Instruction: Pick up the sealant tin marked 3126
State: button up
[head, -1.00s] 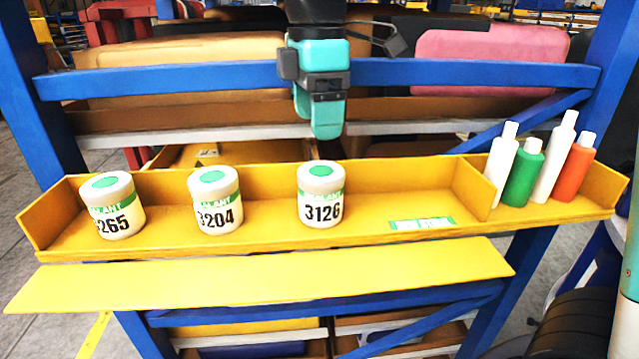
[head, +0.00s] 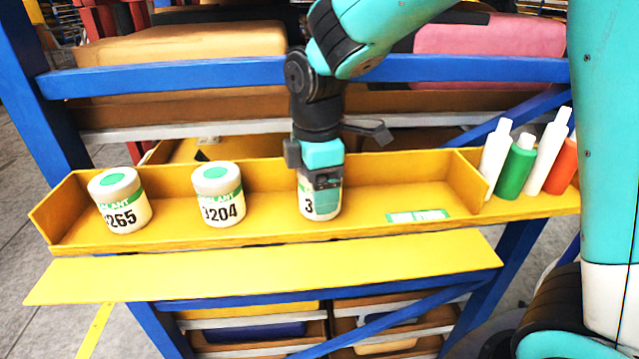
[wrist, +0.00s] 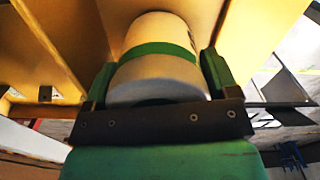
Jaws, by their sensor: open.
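The tin marked 3126 (head: 306,207) stands on the yellow shelf (head: 370,210), mostly hidden behind my gripper (head: 322,205) in the head view; only the "3" shows. In the wrist view the white tin (wrist: 160,72) with its green band lies between the two fingers of my gripper (wrist: 155,85), one on each side. The fingers are open; I cannot tell whether either touches the tin. Two similar tins stand to the left, one marked 265 (head: 121,205) with its first digit unclear, and one marked 3204 (head: 219,198).
White, green and orange bottles (head: 520,168) stand beyond a divider at the shelf's right end. A green-and-white label (head: 418,216) is on the shelf right of the tin. A blue beam (head: 200,75) crosses behind. A lower yellow ledge (head: 265,272) runs in front.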

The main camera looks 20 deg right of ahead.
jog(key=c, duration=0.7)
jog(key=shift+r+b, duration=0.15)
jog(key=shift+b, duration=0.15)
